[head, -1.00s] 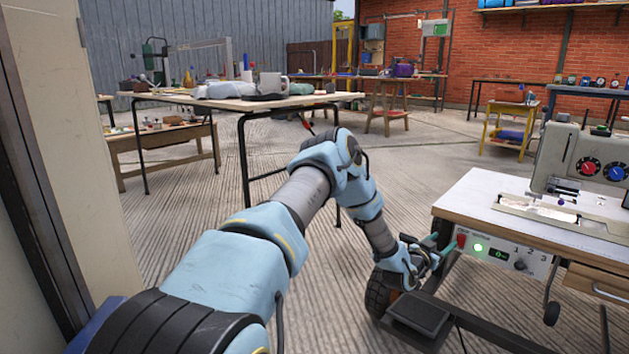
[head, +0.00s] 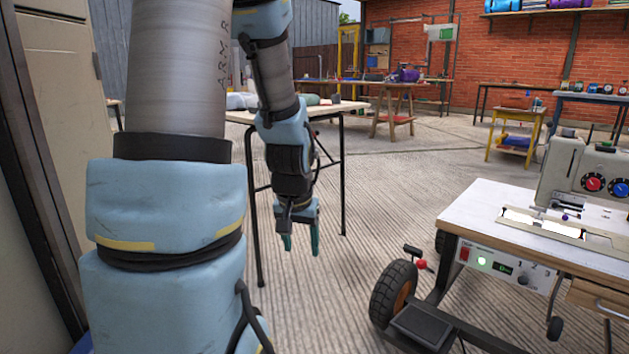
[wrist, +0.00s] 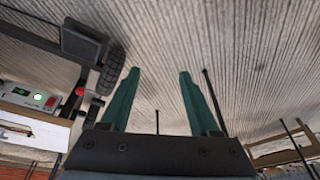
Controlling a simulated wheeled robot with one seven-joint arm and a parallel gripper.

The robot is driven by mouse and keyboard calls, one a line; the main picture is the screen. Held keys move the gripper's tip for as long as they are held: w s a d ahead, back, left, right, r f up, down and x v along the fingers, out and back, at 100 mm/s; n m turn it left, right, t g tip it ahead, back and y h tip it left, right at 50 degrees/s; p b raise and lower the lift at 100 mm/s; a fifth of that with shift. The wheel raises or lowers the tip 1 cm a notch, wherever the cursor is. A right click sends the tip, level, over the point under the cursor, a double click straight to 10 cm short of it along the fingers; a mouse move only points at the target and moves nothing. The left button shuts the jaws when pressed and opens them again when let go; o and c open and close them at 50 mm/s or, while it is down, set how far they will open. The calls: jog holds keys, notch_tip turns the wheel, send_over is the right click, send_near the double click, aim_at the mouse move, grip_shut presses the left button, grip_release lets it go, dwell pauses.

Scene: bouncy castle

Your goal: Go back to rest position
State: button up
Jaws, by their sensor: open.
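My gripper (head: 301,244) hangs pointing down in the middle of the head view, at the end of my raised and folded blue arm. Its two teal fingers are apart with nothing between them. In the wrist view my gripper (wrist: 156,85) is also open and empty, over bare ribbed concrete. It is clear of the sewing machine table (head: 470,205) at the right. On that table's front panel a green light (head: 484,261) is lit, beside a red switch. My upper arm hides part of the left background.
A work table (head: 345,107) stands behind my arm, partly hidden. A black wheel (head: 392,292) and a pedal (head: 421,327) sit low at the sewing table's left. A cabinet or door edge (head: 62,120) is close on the left. The floor between is clear.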

jog(key=s+a+r+n+g+p, duration=0.1)
jog(key=s+a+r+n+g, duration=0.2)
jog(key=s, duration=0.5)
notch_tip(320, 180, up, 37)
jog(key=m+t+p, duration=0.1)
jog(key=p, duration=3.6)
jog(key=shift+w+a, duration=0.15)
jog(key=shift+a, duration=0.25)
